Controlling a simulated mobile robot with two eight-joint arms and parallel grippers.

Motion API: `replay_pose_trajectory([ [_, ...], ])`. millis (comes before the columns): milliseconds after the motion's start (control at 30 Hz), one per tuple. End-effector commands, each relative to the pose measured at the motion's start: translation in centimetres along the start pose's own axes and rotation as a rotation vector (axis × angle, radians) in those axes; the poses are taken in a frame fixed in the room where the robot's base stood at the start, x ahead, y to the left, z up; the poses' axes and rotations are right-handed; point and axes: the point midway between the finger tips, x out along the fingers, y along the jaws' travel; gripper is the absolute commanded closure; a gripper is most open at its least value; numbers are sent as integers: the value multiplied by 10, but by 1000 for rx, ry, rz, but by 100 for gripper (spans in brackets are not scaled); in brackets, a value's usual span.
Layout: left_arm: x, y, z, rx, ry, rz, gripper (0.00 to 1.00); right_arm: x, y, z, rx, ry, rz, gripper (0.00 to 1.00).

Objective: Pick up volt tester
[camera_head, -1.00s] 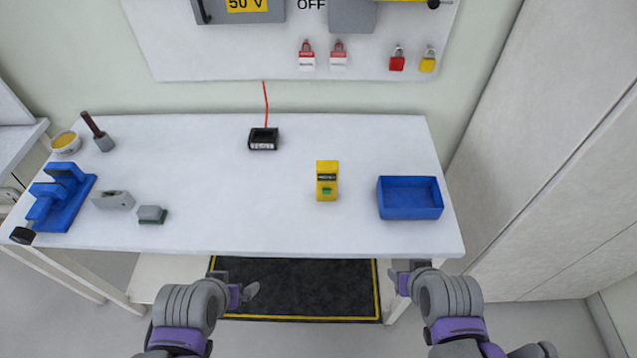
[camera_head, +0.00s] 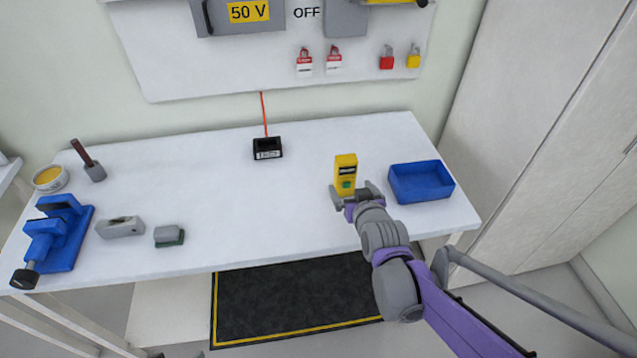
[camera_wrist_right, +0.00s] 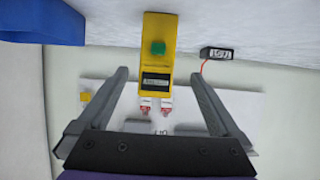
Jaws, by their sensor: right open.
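The volt tester (camera_head: 346,171) is a yellow block with a dark display and a green button, on the white table right of its middle. In the right wrist view the tester (camera_wrist_right: 157,50) shows between and beyond the two fingers, its display and green button facing the camera. My right gripper (camera_head: 355,191) is at the tester's near side, with its fingers apart. In the right wrist view my right gripper (camera_wrist_right: 160,100) is open with nothing held. I cannot tell whether a finger touches the tester. My left gripper is not in view.
A blue tray (camera_head: 421,181) stands just right of the tester. A black box (camera_head: 267,148) with a red cord stands at the back. A blue vise (camera_head: 58,233), a grey block (camera_head: 120,227) and a grey-green piece (camera_head: 169,235) are on the left. The table's middle is clear.

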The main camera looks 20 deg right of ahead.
Motion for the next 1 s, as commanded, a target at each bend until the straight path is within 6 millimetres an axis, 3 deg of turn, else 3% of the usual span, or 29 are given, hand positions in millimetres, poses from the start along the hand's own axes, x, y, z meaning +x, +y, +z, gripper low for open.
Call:
replay_pose_trajectory([
  [167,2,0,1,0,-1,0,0,10,6,-4,4,27,11,0],
  [500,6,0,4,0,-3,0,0,54,6,-6,4,27,10,0],
  [767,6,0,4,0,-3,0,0,72,9,-8,4,27,11,0],
  [1000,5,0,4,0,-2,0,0,104,13,-12,3,27,10,0],
])
